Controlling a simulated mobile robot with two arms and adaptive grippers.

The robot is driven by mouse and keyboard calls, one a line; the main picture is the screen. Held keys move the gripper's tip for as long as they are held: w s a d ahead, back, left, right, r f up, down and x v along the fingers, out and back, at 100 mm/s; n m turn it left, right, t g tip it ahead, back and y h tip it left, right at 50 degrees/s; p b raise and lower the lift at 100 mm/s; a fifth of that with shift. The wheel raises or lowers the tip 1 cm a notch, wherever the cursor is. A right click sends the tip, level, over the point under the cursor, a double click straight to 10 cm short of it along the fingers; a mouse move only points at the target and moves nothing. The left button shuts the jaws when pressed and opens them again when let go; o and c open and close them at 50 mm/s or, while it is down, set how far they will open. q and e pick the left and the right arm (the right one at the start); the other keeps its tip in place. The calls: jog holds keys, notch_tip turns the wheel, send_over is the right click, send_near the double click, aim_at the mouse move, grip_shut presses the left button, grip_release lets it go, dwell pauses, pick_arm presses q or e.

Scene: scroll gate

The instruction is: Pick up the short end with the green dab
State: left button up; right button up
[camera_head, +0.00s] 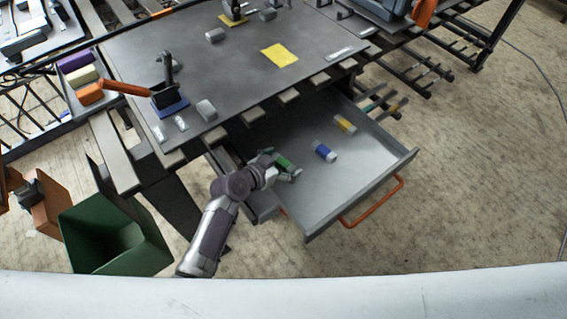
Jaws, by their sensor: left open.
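The short end with the green dab (284,160) lies on the floor of the open grey drawer (340,181), near its left side. My left gripper (281,166) is open over the drawer, with its fingers on either side of the green-dabbed end. The gripper hides part of that end, and I cannot tell whether the fingers touch it. A short end with a blue dab (324,152) and one with a yellow dab (344,124) lie further right in the drawer. My right gripper is out of view.
The drawer has an orange handle (372,203) at its front. The dark workbench (240,75) stands above and behind it, with a yellow sheet (280,55) and several small parts. A green bin (112,238) stands on the floor at left.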

pick_arm(q)
jog(key=c, duration=1.3)
jog(key=shift+r, duration=0.15)
jog(key=shift+c, duration=0.3)
